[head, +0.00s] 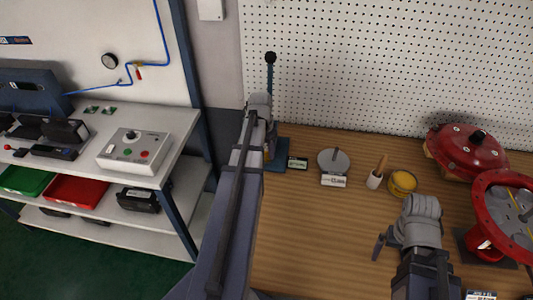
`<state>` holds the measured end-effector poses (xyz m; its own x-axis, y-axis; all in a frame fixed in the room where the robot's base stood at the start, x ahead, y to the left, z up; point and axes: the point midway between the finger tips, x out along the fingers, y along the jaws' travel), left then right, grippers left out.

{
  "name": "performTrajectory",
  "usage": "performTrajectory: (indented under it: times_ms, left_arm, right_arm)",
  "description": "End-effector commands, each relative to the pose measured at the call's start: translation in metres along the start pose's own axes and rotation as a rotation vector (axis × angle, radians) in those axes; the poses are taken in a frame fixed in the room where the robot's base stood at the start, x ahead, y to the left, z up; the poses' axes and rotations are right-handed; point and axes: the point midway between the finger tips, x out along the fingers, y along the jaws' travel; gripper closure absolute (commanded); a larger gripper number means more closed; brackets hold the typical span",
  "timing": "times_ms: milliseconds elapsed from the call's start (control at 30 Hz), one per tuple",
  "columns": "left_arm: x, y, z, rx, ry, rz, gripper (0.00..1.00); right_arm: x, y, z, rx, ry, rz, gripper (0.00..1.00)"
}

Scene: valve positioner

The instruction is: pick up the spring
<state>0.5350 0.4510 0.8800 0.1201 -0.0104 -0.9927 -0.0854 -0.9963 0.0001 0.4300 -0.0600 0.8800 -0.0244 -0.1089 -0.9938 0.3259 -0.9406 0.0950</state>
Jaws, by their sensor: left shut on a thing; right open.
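My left gripper (270,135) is at the back left of the wooden bench, mostly hidden behind its own wrist. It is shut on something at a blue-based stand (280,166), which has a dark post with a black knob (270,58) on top. The wrist covers what is held, so I cannot tell what it is. I cannot make out a spring anywhere in this view. My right gripper (382,246) is open over the front right of the bench, apart from the things there.
A grey disc (333,160), a white pot with a wooden handle (375,180) and a yellow tin (402,183) stand mid-bench. A red domed casing (468,148) and a red ringed part (500,205) fill the right. The bench's middle front (310,240) is clear. Pegboard closes the back.

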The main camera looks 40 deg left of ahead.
Motion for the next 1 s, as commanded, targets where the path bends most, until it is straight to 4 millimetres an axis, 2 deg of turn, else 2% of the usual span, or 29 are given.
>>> performTrajectory:
  times_ms: [33, 233, 267, 733, 1000]
  left_arm:
    - [0.0, 0.0, 0.0, 0.0, 0.0, 0.0, 0.76]
    - [0.0, 0.0, 0.0, 0.0, 0.0, 0.0, 0.99]
    - [0.0, 0.0, 0.0, 0.0, 0.0, 0.0, 1.0]
    - [-0.004, 0.0, 0.0, 0.0, 0.0, 0.0, 1.0]
    - [-0.029, 0.0, -0.003, 0.0, 0.0, 0.0, 1.0]
  right_arm:
    - [0.0, 0.0, 0.0, 0.0, 0.0, 0.0, 0.0]
    - [0.0, 0.0, 0.0, 0.0, 0.0, 0.0, 0.0]
    - [0.0, 0.0, 0.0, 0.0, 0.0, 0.0, 0.0]
    - [-0.004, 0.0, 0.0, 0.0, 0.0, 0.0, 0.0]
    - [-0.029, 0.003, 0.002, 0.0, 0.0, 0.0, 0.0]
